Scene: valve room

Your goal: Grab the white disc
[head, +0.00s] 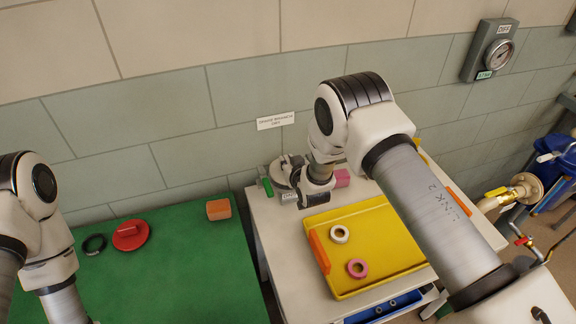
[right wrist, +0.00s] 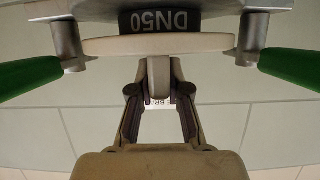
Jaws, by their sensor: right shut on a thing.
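The white disc (right wrist: 105,45) shows edge-on in the right wrist view, just below the black DN50 band of a grey fitting (right wrist: 215,10). A pale rounded tab (right wrist: 159,78) stands out from the disc, and my right gripper (right wrist: 160,92) is shut on it. I cannot tell whether the disc touches the fitting. In the head view my right gripper (head: 308,182) is at the grey fitting (head: 284,172) at the back left of the white table, and hides much of it and the disc. My left arm is at the left edge; its gripper is out of view.
Green handles (right wrist: 35,75) flank the fitting. A pink block (head: 342,178) is close behind the gripper. The green table (head: 170,280) is mostly clear. The wall is close behind.

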